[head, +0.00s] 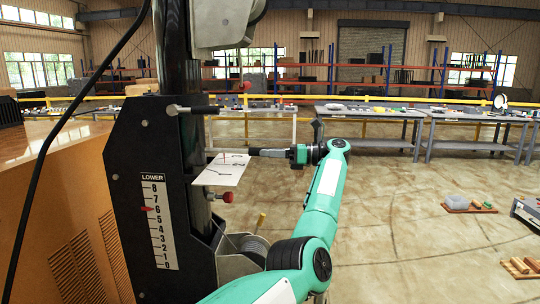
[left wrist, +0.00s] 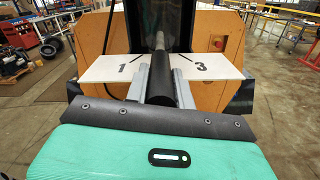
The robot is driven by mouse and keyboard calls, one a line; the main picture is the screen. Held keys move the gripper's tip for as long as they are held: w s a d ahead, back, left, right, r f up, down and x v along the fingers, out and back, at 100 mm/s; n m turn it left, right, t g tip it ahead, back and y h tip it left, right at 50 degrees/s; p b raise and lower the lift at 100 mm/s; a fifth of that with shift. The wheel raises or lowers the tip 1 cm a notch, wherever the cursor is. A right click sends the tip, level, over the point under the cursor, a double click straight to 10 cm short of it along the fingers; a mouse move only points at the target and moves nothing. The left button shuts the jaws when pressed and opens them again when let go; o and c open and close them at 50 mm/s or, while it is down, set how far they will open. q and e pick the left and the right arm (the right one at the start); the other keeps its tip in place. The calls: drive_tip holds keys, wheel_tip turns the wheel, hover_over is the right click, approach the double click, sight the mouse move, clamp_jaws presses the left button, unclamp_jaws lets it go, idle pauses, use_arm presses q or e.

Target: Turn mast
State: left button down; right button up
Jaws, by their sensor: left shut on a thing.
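The black mast (head: 178,70) stands upright at the left in the head view. A white plate (head: 222,172) with a red line sits beside it. My left gripper (head: 256,152) is at the right of the mast, at the plate's far edge. In the left wrist view my left gripper (left wrist: 162,84) is shut on a black round handle (left wrist: 161,98) that points towards the mast. The plate's two sides show there, marked 1 (left wrist: 112,69) and 3 (left wrist: 210,67); its middle is hidden by the handle. My right gripper is not in view.
A black panel (head: 125,165) carries a LOWER scale (head: 160,225) with a red pointer near 6. A red knob (head: 227,197) is below the plate. An orange cabinet (head: 60,210) stands at the left. Work tables (head: 365,112) are behind; the floor at right is mostly open.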

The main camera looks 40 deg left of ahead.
use_arm(q)
drive_tip(key=shift+a, duration=0.1)
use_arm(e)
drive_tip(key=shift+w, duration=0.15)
use_arm(q)
drive_tip(key=c, duration=1.2)
unclamp_jaws()
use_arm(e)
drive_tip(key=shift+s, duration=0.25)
use_arm(q)
drive_tip(key=shift+f, duration=0.1)
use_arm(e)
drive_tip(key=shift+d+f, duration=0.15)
